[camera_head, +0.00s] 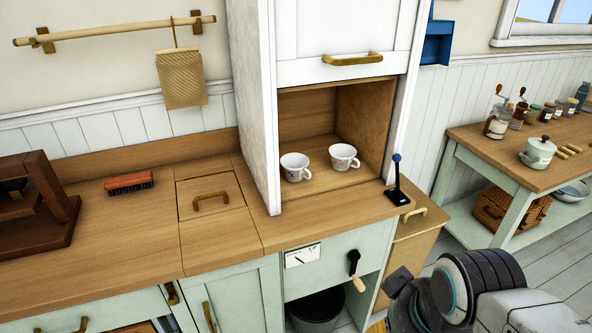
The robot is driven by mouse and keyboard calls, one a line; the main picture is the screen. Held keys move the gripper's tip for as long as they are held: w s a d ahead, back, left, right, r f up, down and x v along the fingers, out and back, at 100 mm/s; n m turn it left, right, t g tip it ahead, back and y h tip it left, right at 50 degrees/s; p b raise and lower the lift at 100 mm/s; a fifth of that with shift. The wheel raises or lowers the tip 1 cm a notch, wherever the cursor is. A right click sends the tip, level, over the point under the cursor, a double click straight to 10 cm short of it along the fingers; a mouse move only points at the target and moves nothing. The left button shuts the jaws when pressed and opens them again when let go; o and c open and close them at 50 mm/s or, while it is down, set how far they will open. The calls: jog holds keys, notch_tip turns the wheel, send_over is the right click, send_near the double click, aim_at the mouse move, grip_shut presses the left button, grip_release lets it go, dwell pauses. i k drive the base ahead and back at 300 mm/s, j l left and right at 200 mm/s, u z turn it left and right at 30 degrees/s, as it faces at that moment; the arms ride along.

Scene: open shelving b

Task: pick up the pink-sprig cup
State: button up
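Two white cups stand upright in the open cupboard niche. The right cup (343,157) has small reddish-pink marks and looks like the pink-sprig cup. The left cup (295,167) has a darker, bluish mark; both patterns are too small to read surely. My gripper (402,300) seems to be the dark grey part at the lower right, at the end of my arm, well below and to the right of the cups. Its fingers are not clear, and I see nothing held.
The niche (307,131) has side walls and a raised door above. A blue-knobbed lever (397,180) stands at its front right on the wooden counter (240,235). A red brush (129,182) lies at left. A side table (480,150) with jars stands at right.

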aim_at(345, 161)
jog(key=u, duration=1.25)
jog(key=z, duration=1.35)
jog(key=i+j+z, duration=0.2)
jog(key=z, duration=0.25)
jog(key=i+j+z, duration=0.6)
jog(key=j+z, duration=0.25)
jog(key=l, duration=0.15)
